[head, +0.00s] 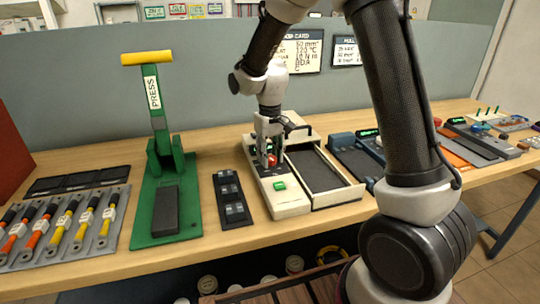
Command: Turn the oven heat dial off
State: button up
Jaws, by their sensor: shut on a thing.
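The oven (292,208) is a cream box on the wooden bench, with a dark open tray section on its right side. A small lit green panel (280,185) is on its front left. A red dial (271,160) shows on the dark panel behind the green one. My gripper (268,156) points down from above and is shut on the red dial. The fingers hide part of the dial, and its pointer direction and markings cannot be read.
A green press (166,215) with a yellow handle stands left, beside a small black block (233,203). A blue device (352,158) sits close right of the oven. A grey partition (60,95) stands behind.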

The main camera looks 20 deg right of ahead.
jog(key=n, duration=0.4)
jog(key=shift+n, duration=0.3)
jog(key=n, duration=0.4)
jog(key=shift+n, duration=0.3)
jog(key=n, duration=0.4)
jog(key=shift+w, duration=0.1)
jog(key=shift+n, duration=2.4)
jog(key=o, duration=1)
jog(key=shift+o, duration=0.2)
jog(key=shift+r, duration=0.1)
